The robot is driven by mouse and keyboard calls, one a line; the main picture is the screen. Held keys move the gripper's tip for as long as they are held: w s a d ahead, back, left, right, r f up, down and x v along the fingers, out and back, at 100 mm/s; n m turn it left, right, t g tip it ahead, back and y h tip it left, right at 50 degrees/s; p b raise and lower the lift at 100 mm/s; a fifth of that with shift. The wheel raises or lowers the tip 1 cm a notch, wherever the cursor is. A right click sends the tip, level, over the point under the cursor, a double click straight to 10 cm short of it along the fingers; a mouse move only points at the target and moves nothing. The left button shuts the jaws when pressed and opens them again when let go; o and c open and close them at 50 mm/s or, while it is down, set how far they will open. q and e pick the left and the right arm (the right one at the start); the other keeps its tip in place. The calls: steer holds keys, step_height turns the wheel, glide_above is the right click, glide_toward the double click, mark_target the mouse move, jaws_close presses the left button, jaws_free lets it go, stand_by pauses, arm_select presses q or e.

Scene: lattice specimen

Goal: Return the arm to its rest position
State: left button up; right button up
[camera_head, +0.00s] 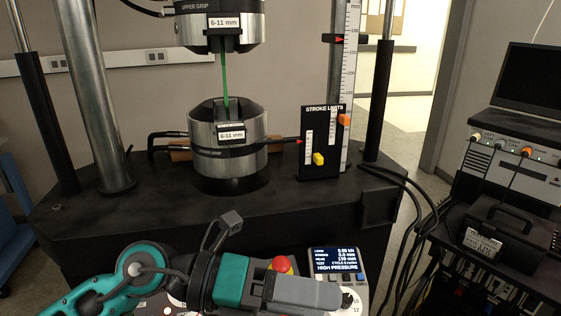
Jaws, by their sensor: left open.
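My left arm (135,268) comes in from the lower left, green and grey. Its gripper (286,256) is open and empty, low in the picture in front of the testing machine's black base. One grey finger points up and the other side lies over the control panel. A thin green specimen (224,82) stands upright between the upper grip (192,30) and the lower grip (203,163), apart from my gripper. My right gripper is out of view.
The control panel has a lit screen (335,259) and a red button (281,264), close to my gripper. A black stroke limits plate (319,170) and a tall scale (350,60) stand right of the grips. Cables and an equipment rack (515,180) are at right.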

arm_select(q)
steer(key=w+a+r+n+t+h, duration=0.1)
steer(key=w+a+r+n+t, duration=0.2)
steer(key=r+n+t, duration=0.35)
steer(key=w+a+r+n+t+h, duration=0.2)
steer(key=w+a+r+n+t, duration=0.1)
steer(key=n+t, duration=0.65)
steer(key=w+a+f+n+t+y, duration=0.35)
steer(key=a+f+n+y, duration=0.9)
steer(key=n+y, duration=0.5)
steer(key=s+a+f+n+g+y, duration=0.2)
steer(key=s+a+f+n+g, duration=0.2)
steer(key=f+g, duration=0.3)
steer(key=s+a+f+n+g, duration=0.1)
steer(key=s+f+n+g, duration=0.2)
steer(key=s+f+g, duration=0.85)
steer(key=w+d+f+m+t+h, duration=0.1)
steer(key=w+d+f+t+h, duration=0.1)
steer(key=f+t, duration=0.7)
steer(key=shift+w+d+t+p, duration=0.35)
steer(key=shift+w+t, duration=0.25)
steer(key=shift+t, duration=0.4)
